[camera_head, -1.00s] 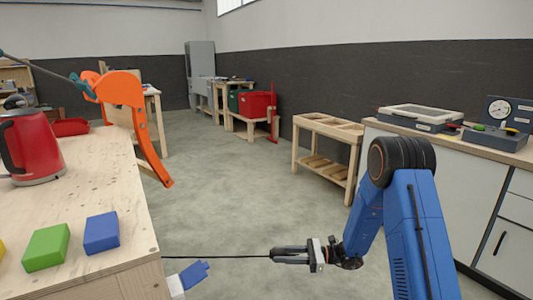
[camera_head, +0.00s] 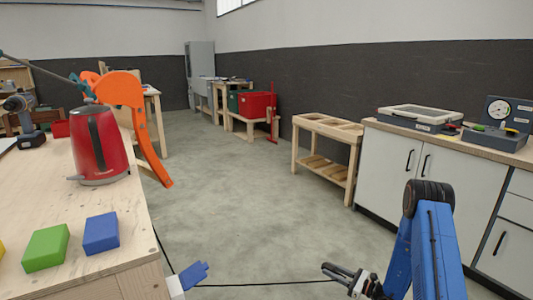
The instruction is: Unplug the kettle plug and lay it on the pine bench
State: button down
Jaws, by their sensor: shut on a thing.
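The red kettle (camera_head: 101,148) with a black handle stands upright on the pale wooden bench (camera_head: 125,205) at left, near its right edge. A thin black cord (camera_head: 255,285) runs from my gripper (camera_head: 331,275) leftward, low above the floor, and another stretch shows beside the bench's right side. My gripper is at the bottom, right of the bench and clear of it, shut on the cord's end. The plug itself is too small and covered by the fingers to make out. No socket can be made out.
Green (camera_head: 46,248) and blue (camera_head: 101,234) blocks lie on the bench's near end. A blue and white object (camera_head: 188,278) sticks out by its corner. An orange curved piece (camera_head: 148,130) hangs past the far edge. White cabinets (camera_head: 390,170) stand at right; the middle floor is open.

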jog(key=shift+a+r+m+t, duration=0.1)
jog(key=shift+a+m+t, duration=0.15)
jog(key=shift+m+t, duration=0.2)
jog(key=shift+w+a+m+t+h, duration=0.1)
jog(key=shift+m+t+h, duration=0.65)
jog(key=shift+t+h, duration=0.3)
jog(key=shift+s+d+m+t+h, duration=0.2)
jog(key=shift+m+t+h, duration=0.3)
jog(key=shift+h, duration=0.35)
jog(key=shift+s+d+m+t+h, duration=0.1)
jog(key=shift+d+m+t+h, duration=0.25)
jog(key=shift+m+h, duration=0.35)
jog(key=shift+a+h, duration=0.1)
jog(key=shift+h, duration=0.2)
jog(key=shift+w+a, duration=0.1)
jog(key=shift+w, duration=0.05)
